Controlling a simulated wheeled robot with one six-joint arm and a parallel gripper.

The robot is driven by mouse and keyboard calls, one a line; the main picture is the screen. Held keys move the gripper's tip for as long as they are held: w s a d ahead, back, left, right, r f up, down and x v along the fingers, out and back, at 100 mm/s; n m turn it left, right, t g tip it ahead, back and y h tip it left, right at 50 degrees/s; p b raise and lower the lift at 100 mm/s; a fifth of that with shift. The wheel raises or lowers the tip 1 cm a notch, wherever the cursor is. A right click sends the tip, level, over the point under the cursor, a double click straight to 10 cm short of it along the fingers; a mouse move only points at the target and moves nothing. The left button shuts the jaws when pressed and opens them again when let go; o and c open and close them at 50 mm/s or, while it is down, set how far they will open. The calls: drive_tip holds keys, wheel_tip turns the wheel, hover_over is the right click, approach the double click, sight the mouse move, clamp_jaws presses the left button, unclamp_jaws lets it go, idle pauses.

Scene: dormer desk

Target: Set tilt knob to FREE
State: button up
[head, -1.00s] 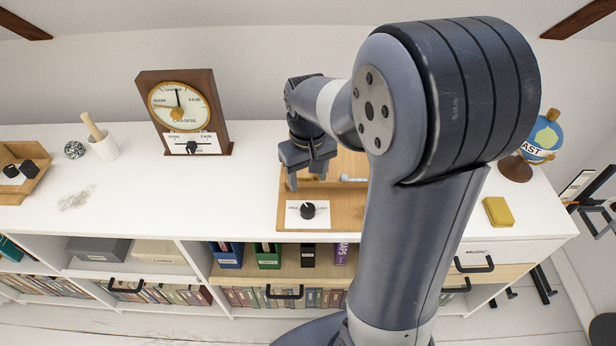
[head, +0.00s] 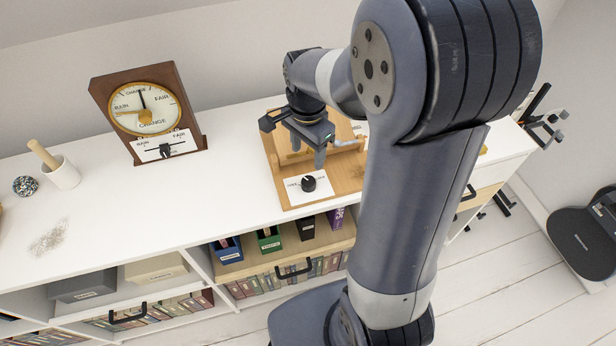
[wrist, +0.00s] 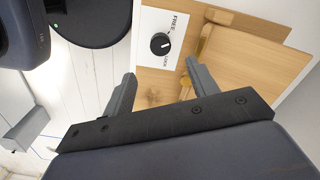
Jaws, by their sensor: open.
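The tilt knob (head: 309,183) is a small black round knob on a white label plate at the front of a wooden board (head: 277,163) on the white desk. In the wrist view the knob (wrist: 160,43) sits beside the printed words FREE and LOCK. A pale pointer mark shows on it, but I cannot tell exactly which word it points to. My gripper (head: 308,152) is open and empty above the board, behind the knob in the head view. In the wrist view its two fingers (wrist: 160,76) are apart, and the knob lies beyond their tips, untouched.
A crank-like handle (head: 346,142) stands on the board near my gripper. The desk between the clock and the board is clear.

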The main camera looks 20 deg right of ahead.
sight(308, 182)
wheel_tip(308, 182, down, 10)
drive_tip(key=shift+f, duration=0.25)
drive_tip(key=shift+c, duration=0.6)
drive_tip(key=c, duration=0.9)
drive_tip(key=shift+n, duration=0.4)
drive_tip(key=shift+d+n+b, duration=0.1)
drive_tip(key=shift+n+b, duration=0.55)
drive_tip(key=shift+n, duration=1.75)
drive_tip(key=o, duration=1)
drive_tip(key=shift+r, duration=0.1)
